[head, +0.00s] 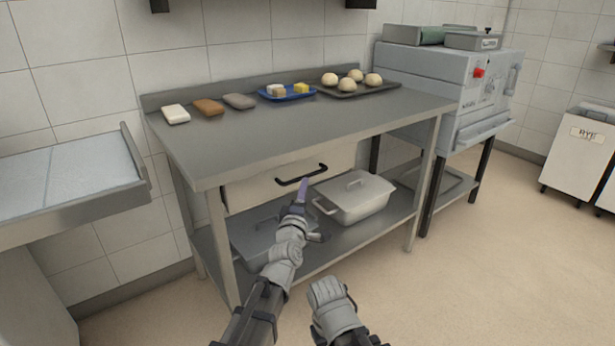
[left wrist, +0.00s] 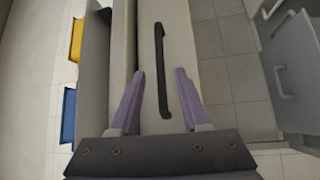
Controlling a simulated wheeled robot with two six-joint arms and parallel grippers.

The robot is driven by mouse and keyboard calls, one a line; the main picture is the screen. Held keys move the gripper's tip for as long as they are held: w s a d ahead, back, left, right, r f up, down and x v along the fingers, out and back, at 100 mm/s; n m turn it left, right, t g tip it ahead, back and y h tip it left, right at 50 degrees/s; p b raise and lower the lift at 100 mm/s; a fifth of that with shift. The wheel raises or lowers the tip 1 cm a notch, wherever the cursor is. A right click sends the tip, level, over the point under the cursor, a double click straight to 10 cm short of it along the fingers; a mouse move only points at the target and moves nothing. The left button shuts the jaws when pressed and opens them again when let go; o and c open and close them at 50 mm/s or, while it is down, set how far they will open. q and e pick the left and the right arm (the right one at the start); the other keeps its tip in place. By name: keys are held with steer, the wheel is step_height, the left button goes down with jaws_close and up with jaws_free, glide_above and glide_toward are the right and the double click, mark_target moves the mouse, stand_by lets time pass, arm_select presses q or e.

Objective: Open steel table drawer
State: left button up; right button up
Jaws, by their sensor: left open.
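The steel table (head: 290,130) has a pale drawer front (head: 250,192) below its top, and the drawer looks shut. A black bar handle (head: 302,175) is on the drawer front. My left gripper (head: 301,188) is in front of the handle, with purple fingers. In the left wrist view the open fingers of my left gripper (left wrist: 160,78) are on either side of the lower part of the black handle (left wrist: 160,50). I cannot tell whether they touch it.
On the tabletop are several blocks, a blue tray (head: 287,95) and a dark tray of dough balls (head: 352,91). A lidded pan (head: 356,200) stands on the lower shelf. A side counter (head: 75,210) is at left, an oven (head: 455,90) at right. Floor at front right is clear.

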mark_target(308, 176)
arm_select(q)
steer(key=p+x, duration=0.1)
steer(key=x, duration=0.6)
steer(key=shift+w+d, duration=0.1)
steer(key=shift+w, duration=0.2)
jaws_close()
stand_by(1.1)
